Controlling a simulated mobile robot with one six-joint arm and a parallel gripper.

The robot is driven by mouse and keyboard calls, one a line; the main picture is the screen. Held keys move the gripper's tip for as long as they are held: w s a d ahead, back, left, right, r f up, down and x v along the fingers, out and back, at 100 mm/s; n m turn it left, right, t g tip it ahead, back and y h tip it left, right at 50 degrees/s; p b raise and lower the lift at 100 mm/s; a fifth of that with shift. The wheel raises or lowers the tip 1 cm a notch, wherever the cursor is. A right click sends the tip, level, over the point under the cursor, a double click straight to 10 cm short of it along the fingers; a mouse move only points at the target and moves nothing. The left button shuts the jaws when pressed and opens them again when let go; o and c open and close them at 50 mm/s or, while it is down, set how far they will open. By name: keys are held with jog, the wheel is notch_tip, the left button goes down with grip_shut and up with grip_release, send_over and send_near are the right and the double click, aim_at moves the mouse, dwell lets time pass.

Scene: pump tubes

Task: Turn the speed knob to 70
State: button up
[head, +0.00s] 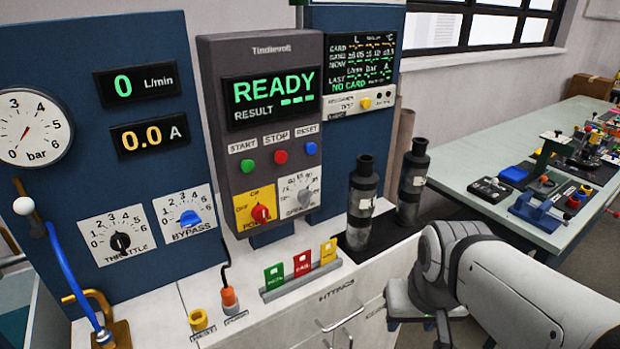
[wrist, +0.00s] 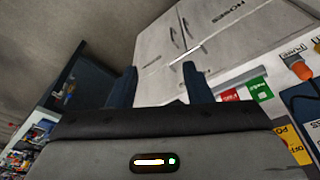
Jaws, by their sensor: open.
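The speed knob (head: 305,198) is a small grey knob on a white dial plate with a number scale, at the lower right of the grey control box (head: 222,150). Its pointer is too small to read. The display (head: 273,98) on that box shows READY and RESULT with dashes. My gripper (wrist: 160,84) is open and empty in the wrist view, its two dark fingers apart and turned toward the white cabinet. It touches no knob there. The speed knob does not show in the wrist view. In the head view my arm is at the lower right and hides the gripper.
A red power knob (head: 260,214) sits just left of the speed knob. Below stand coloured cards in a holder (head: 300,281) and an orange plug (head: 229,297). Two dark cylinders (head: 363,205) (head: 412,181) stand to the right. A cluttered table (head: 470,165) is further right.

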jog(key=shift+o, duration=0.7)
jog(key=shift+w+d, duration=0.65)
jog(key=shift+w, duration=0.2)
jog(key=shift+o, duration=0.6)
jog(key=w+t+p, duration=0.1)
jog(key=w+t, duration=0.1)
jog(key=w, duration=0.5)
jog(key=shift+d+f+t, duration=0.2)
jog(key=shift+t, duration=0.1)
jog(key=n+t+y+p, duration=0.1)
jog(key=t+y+p, duration=0.3)
jog(key=t+y, duration=0.55)
send_near(309, 202)
jog(key=x, duration=0.3)
jog(key=shift+w+y, duration=0.3)
jog(key=shift+y, duration=0.15)
jog(key=p+x, duration=0.2)
jog(key=x, duration=0.5)
jog(key=shift+w+a+f, duration=0.1)
jog(key=shift+w+a, duration=0.1)
jog(key=shift+c, duration=0.5)
